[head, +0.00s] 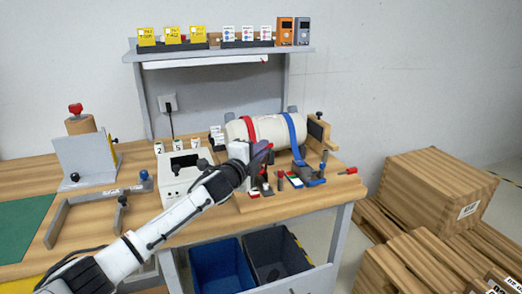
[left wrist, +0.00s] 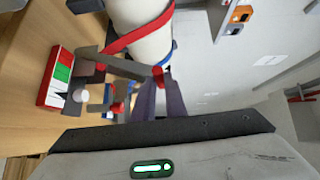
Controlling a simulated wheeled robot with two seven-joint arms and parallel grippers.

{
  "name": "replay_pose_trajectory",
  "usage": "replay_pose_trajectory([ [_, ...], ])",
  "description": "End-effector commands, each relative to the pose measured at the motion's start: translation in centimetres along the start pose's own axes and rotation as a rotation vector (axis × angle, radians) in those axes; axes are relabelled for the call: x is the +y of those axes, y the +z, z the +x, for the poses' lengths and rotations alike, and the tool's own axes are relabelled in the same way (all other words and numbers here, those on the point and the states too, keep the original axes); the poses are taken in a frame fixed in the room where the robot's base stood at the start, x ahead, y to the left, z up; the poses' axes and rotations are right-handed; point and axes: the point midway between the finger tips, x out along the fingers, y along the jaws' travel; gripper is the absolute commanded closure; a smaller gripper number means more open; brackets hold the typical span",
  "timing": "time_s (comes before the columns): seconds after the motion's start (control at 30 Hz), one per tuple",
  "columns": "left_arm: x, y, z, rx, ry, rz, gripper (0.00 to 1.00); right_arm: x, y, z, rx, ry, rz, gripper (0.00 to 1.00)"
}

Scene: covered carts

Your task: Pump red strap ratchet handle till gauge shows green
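A cream cylinder (head: 270,131) lies on the bench with a red strap (head: 248,129) and a blue strap (head: 292,131) around it. In the left wrist view the red strap (left wrist: 137,36) runs down to a ratchet whose grey handle ends in a red tip (left wrist: 158,76). My left gripper (head: 263,153) is at this handle; its dark fingers (left wrist: 159,98) are close together around the red tip. My right gripper is not in view.
A blue ratchet (head: 310,173) sits right of my gripper. A white box (head: 182,172) stands to the left, near my forearm. A shelf (head: 222,50) hangs behind. Blue and black bins (head: 219,265) stand below; wooden crates (head: 437,190) are at right.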

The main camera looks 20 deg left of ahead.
Motion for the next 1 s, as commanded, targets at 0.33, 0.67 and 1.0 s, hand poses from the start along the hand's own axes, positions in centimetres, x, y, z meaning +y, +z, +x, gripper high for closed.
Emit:
replay_pose_trajectory([
  [0.33, -0.7, -0.4, 0.0, 0.009, -0.013, -0.001, 0.81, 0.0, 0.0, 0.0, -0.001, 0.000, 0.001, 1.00],
  [0.67, -0.4, -0.2, -1.4, 0.007, -0.009, -0.001, 0.81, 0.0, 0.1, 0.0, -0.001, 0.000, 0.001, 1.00],
  [1.0, -0.2, -0.1, -6.8, 0.006, -0.007, 0.001, 0.81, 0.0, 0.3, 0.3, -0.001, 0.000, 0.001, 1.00],
])
